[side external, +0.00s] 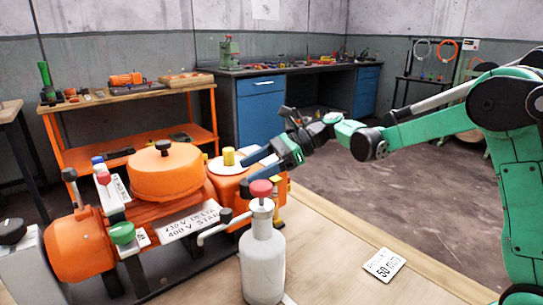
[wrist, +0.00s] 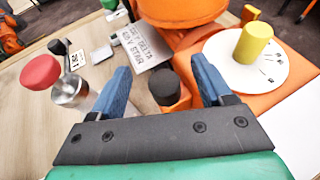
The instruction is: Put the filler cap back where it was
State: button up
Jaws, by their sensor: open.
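My gripper (side external: 247,172) is open above the near side of the orange machine (side external: 170,172), just behind the red-topped bottle. In the wrist view, its two blue fingers (wrist: 160,63) are apart with nothing held between them. A round black cap (wrist: 163,84) shows between the fingers and beyond them, beside the orange box. I cannot tell its exact height below the fingertips. A yellow cylindrical cap (wrist: 253,42) stands on a white disc (wrist: 272,70) on that box, to the right of my fingers. The frames do not settle which is the filler cap.
A grey bottle (side external: 263,262) with a red knob (side external: 262,188) stands close in front of my gripper. A white label plate (wrist: 143,46) lies near the black cap. A card (side external: 384,264) lies on the otherwise bare right part of the wooden bench (side external: 335,235).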

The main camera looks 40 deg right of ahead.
jog(key=v, duration=1.1)
jog(key=s+a+f+n+t+h, duration=0.1)
jog(key=s+a+f+n+h, duration=0.2)
jog(key=n, duration=0.8)
jog(key=s+a+f+n+h, duration=0.3)
jog(key=s+f+n+h, duration=0.2)
jog(key=s+n+h, duration=0.3)
jog(key=n+h, duration=0.1)
jog(key=n, duration=0.2)
jog(key=shift+s+f+t+h, duration=0.2)
jog(key=shift+s+t+h, duration=0.1)
jog(key=shift+t, duration=0.1)
